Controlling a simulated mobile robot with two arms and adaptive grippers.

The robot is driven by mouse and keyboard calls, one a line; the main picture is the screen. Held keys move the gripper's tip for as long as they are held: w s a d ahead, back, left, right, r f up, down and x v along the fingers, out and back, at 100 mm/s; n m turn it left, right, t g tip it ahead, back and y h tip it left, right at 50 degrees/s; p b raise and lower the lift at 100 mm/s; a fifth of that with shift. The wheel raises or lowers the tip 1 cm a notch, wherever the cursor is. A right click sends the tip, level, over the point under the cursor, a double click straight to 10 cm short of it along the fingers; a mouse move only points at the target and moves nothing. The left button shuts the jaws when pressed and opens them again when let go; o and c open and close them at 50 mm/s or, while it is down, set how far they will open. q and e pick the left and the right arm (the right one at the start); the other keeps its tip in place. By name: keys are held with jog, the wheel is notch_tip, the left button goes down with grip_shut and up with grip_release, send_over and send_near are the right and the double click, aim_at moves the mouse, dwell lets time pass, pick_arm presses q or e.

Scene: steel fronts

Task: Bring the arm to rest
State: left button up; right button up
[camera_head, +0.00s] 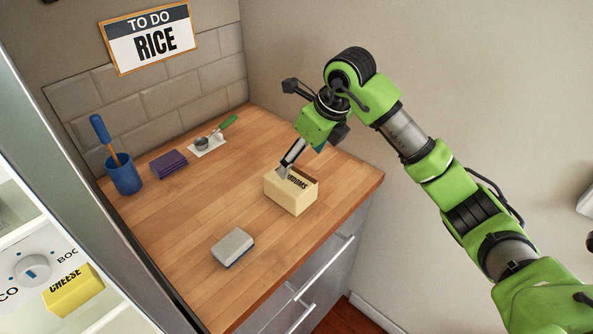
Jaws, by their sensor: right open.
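My right arm, green and black, reaches in from the right over the wooden counter. My right gripper (285,172) points down at a cream box (287,198) with dark lettering, partly hidden behind the fingers. The fingertips are at the box's back left top edge; I cannot tell whether they touch it. The right gripper is open. My left gripper does not show.
On the counter (180,240) are a grey sponge-like block (233,246), a blue cup (122,175) with a tool, a purple folded cloth (169,164) and a green-handled utensil (222,130). An open cabinet with a yellow cheese box (73,290) stands at left.

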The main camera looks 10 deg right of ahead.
jog(key=shift+s+d+r, duration=0.15)
jog(key=shift+s+r, duration=0.1)
jog(key=shift+r, duration=0.35)
